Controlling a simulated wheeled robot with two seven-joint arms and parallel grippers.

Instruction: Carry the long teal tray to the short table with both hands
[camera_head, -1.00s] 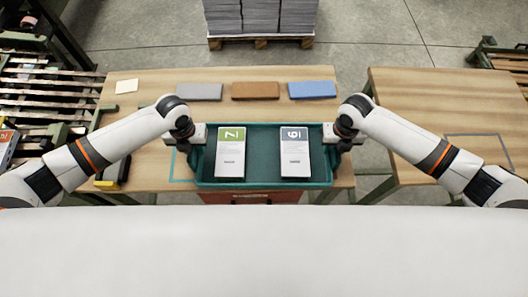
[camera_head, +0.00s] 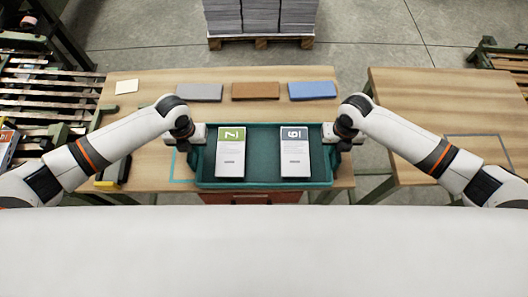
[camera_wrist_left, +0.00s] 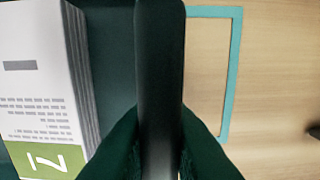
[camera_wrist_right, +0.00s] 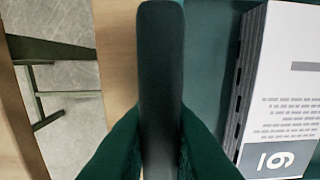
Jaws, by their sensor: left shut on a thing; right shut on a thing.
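The long teal tray (camera_head: 262,183) is in the head view, in front of me over the front of the long table. It holds two paper stacks, one with a green end band (camera_head: 231,155) and one with a grey band (camera_head: 295,155). My left gripper (camera_head: 197,137) is shut on the tray's left end wall. My right gripper (camera_head: 333,136) is shut on its right end wall. In the wrist views the dark tray wall runs between the fingers, in the left (camera_wrist_left: 160,70) and in the right (camera_wrist_right: 162,70). The short table (camera_head: 440,110) stands at the right.
The long table (camera_head: 150,150) bears a grey (camera_head: 200,92), a brown (camera_head: 256,91) and a blue slab (camera_head: 312,90) behind the tray. A teal outline (camera_wrist_left: 232,70) shows on it. A gap separates the tables. A grey rectangle outline (camera_head: 480,136) marks the short table.

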